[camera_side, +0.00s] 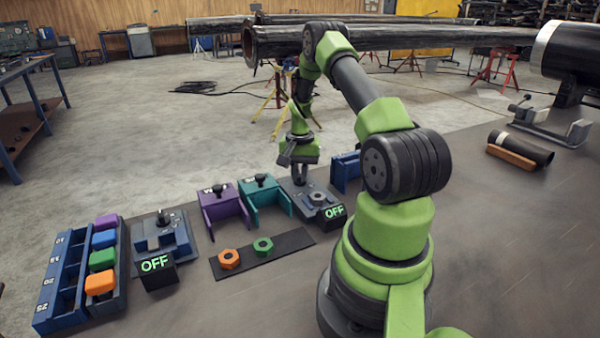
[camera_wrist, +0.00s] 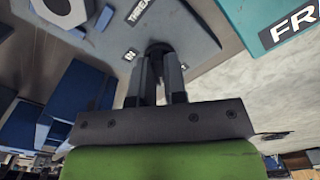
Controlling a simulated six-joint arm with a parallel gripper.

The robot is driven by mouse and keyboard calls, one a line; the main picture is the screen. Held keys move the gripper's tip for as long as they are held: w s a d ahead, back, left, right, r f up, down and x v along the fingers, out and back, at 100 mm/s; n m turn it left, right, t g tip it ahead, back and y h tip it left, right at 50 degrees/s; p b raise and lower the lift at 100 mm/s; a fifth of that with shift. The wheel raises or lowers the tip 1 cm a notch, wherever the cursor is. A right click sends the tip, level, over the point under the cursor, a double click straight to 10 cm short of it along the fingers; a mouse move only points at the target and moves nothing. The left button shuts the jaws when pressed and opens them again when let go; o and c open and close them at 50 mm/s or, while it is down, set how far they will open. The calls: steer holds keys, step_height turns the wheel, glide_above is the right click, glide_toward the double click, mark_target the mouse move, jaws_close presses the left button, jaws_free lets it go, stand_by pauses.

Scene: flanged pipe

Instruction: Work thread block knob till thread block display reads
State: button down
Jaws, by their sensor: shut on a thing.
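The thread block (camera_side: 318,207) is a grey block on the bench with a bluish fitting on top. In the wrist view its face (camera_wrist: 185,25) carries a partly hidden label beginning "THREA" and a small mark near the knob. Its display (camera_side: 335,212) reads OFF in green. The dark knob (camera_wrist: 157,46) sits at the block's back left. My gripper (camera_side: 299,178) points down at it. In the wrist view, my gripper's two fingers (camera_wrist: 159,62) are closed around the knob, hiding part of it.
Purple (camera_side: 222,203) and teal (camera_side: 268,196) holders stand left of the block. A dark strip holds an orange nut (camera_side: 229,258) and a green nut (camera_side: 263,245). Another grey block with an OFF display (camera_side: 155,263) and a blue rack (camera_side: 62,280) stand further left.

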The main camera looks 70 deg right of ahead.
mark_target(300, 174)
steer(key=m, duration=0.5)
steer(key=shift+m, duration=0.4)
stand_by(0.4)
steer(key=c, duration=1.2)
jaws_free()
steer(key=shift+o, duration=0.2)
steer(key=shift+r, duration=0.1)
step_height(300, 174, up, 10)
